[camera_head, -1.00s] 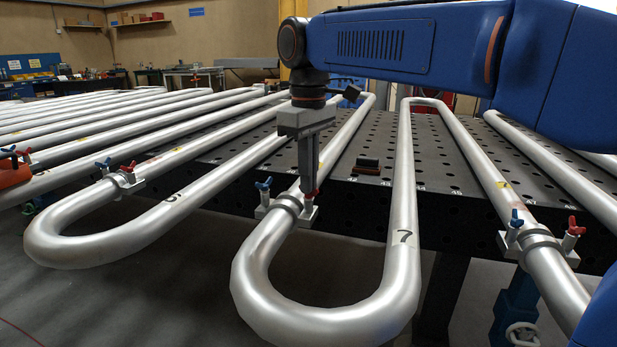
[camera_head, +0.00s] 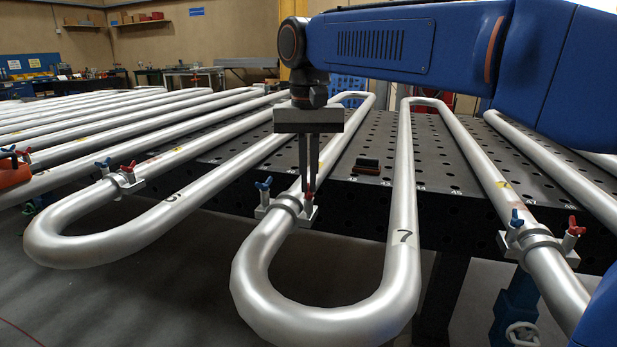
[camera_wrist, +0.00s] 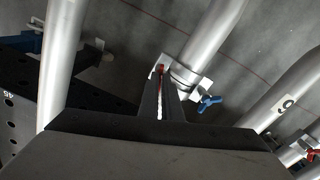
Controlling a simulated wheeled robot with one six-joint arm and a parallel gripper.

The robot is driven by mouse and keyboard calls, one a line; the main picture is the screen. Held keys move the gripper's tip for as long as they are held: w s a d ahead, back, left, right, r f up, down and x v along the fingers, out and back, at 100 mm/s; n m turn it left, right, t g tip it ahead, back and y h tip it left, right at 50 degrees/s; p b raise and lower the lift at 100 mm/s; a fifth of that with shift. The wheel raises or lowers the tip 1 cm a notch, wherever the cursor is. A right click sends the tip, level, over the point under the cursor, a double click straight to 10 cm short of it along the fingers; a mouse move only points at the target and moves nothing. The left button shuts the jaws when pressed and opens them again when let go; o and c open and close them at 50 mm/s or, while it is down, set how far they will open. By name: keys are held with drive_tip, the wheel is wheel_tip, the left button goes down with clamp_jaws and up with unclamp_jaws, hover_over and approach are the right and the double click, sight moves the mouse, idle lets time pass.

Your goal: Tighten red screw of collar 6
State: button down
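My gripper (camera_head: 309,192) points straight down at the right side of a metal collar (camera_head: 289,204), which is clamped around a silver pipe near its U-bend. Its two narrow fingers are close together, with the collar's red screw (camera_head: 309,196) at their tips. In the wrist view the red screw (camera_wrist: 160,68) shows between the fingertips (camera_wrist: 160,76), partly hidden by them, and the fingers look closed on it. The collar's blue screw (camera_head: 263,184) stands free on the other side; it also shows in the wrist view (camera_wrist: 208,103).
Other collars with blue and red screws sit at the left (camera_head: 125,178) and right (camera_head: 540,240). A small dark block (camera_head: 367,166) lies on the perforated table (camera_head: 440,180). Pipes run close on both sides.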

drive_tip(key=shift+r+m, duration=0.1)
drive_tip(key=shift+m, duration=1)
drive_tip(key=c, duration=2)
unclamp_jaws()
wheel_tip(320, 180, up, 17)
drive_tip(key=shift+r, duration=0.15)
